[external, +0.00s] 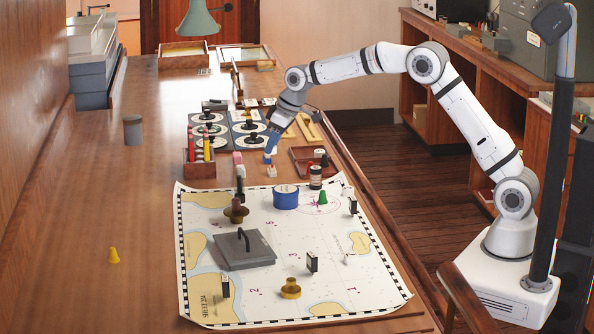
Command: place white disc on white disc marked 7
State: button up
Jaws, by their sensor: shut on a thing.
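My gripper (270,157), with blue fingers, points down beside the dark panels near the right edge of the table. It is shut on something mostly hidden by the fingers. A small white thing (271,171) shows just under the fingertips; I cannot tell whether it is the white disc or whether it touches the table. Several white round discs (198,143) lie on the dark panels (226,130) just left of the gripper, with black pieces on them. No number 7 can be read on any disc at this size.
A sea chart (330,270) in front carries a blue tin (285,196), a grey plate with a handle (243,249), brass pieces and small markers. A red tray (312,160) is right of the gripper. A wooden box of coloured sticks (200,168) is left. The left tabletop is mostly clear.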

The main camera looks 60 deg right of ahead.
jog(key=s+a+r+n+g+y, duration=0.1)
jog(key=s+a+n+g+y, duration=0.1)
jog(key=s+a+n, duration=0.9)
jog(key=n+g, duration=0.5)
jog(key=n, duration=0.6)
send_over(352, 256)
jog(key=d, duration=0.1)
jog(key=f, duration=0.4)
jog(key=shift+w+f+b, duration=0.2)
jog(key=shift+w+b, duration=0.15)
jog(key=shift+w, duration=0.05)
jog(key=shift+f, duration=2.2)
jog(key=shift+f, duration=0.15)
jog(key=o, duration=0.9)
jog(key=shift+o, duration=0.2)
